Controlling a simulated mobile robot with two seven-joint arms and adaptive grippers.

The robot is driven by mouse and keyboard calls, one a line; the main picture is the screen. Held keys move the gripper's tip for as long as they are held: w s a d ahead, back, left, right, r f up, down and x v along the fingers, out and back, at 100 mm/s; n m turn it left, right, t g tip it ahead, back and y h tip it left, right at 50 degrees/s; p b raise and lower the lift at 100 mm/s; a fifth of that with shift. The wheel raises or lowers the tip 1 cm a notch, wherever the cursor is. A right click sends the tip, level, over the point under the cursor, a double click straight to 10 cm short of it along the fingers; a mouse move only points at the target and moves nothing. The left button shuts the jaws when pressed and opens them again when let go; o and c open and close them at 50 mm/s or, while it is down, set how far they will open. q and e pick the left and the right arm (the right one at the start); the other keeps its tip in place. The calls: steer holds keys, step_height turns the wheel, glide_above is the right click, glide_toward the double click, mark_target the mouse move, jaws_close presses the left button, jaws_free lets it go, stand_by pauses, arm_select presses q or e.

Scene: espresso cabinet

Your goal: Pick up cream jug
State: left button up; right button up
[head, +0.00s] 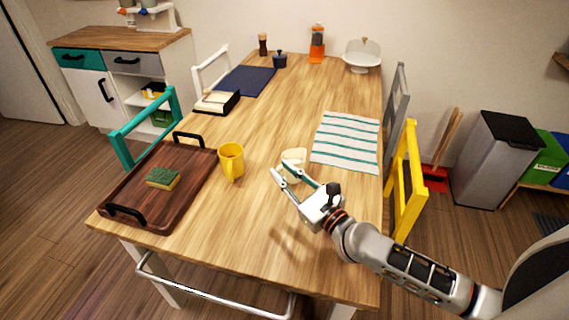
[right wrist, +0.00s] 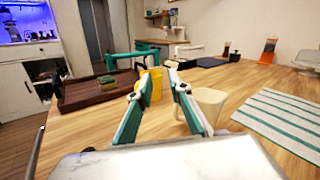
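The cream jug (head: 296,156) stands upright on the wooden table, near the middle, and is pale cream. It also shows in the right wrist view (right wrist: 211,103), just right of the right-hand finger, which covers its left part. My right gripper (head: 281,168) is open, its two fingers apart with nothing held between them. In the head view its fingertips are at the near left side of the jug. I cannot tell whether a finger touches the jug. My left gripper is not in view.
A yellow mug (head: 231,160) stands left of the jug. A dark wooden tray (head: 190,193) with a sponge (head: 162,178) lies further left. A striped cloth (head: 347,140) lies to the right. A navy mat (head: 245,81) lies further back. The table's near right part is clear.

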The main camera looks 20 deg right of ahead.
steer(key=d+f+m+b, duration=0.1)
steer(key=f, duration=0.2)
steer(key=w+f+m+h+b, duration=0.1)
steer(key=f+b, duration=0.1)
steer(key=f, duration=0.2)
steer(key=w+d+f+m+b, duration=0.1)
steer(key=f, duration=0.2)
steer(key=shift+d+f+m+h+b, duration=0.3)
steer(key=shift+d+f+h+b, duration=0.05)
steer(key=shift+f+h, duration=0.05)
steer(key=shift+w+a+r, duration=0.1)
steer(key=shift+w+r, duration=0.4)
steer(key=shift+w, duration=0.1)
steer(key=shift+w+a, duration=0.15)
steer(key=shift+w, duration=0.3)
steer(key=shift+x, duration=2.8)
jaws_close()
